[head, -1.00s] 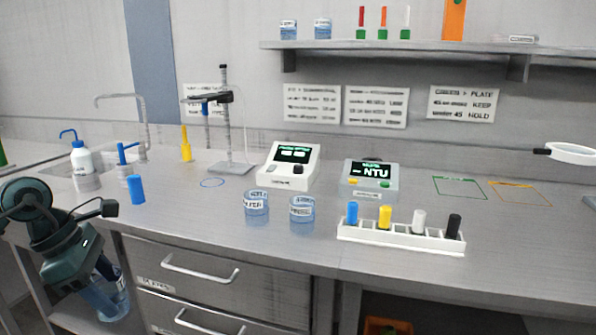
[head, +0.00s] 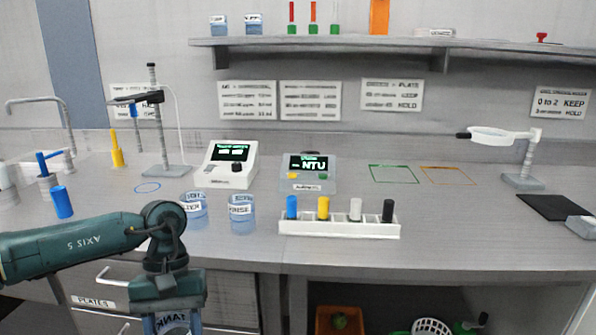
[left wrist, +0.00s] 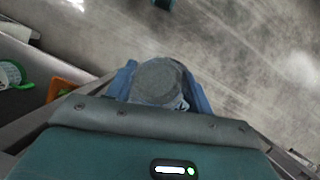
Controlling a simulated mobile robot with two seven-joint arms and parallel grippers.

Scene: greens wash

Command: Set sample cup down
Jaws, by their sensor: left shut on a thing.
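My left gripper (head: 172,322) is at the bottom of the head view, in front of the bench drawers and below the bench top. It is shut on the sample cup (head: 174,325), whose label seems to read "TANK"; the cup's lower part is cut off by the frame. In the left wrist view the cup's round grey end (left wrist: 160,80) sits between the blue fingers of the left gripper (left wrist: 160,90), with floor beyond. A blue ring (head: 148,187), a green outline (head: 394,174) and an orange outline (head: 447,175) mark the bench (head: 450,225). My right gripper is not in view.
Two labelled cups (head: 241,213) (head: 194,208) stand near the front edge, beside a white rack (head: 340,228) of coloured vials. A white meter (head: 230,165) and an NTU meter (head: 307,173) stand behind. An orange bin (head: 340,320) sits below.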

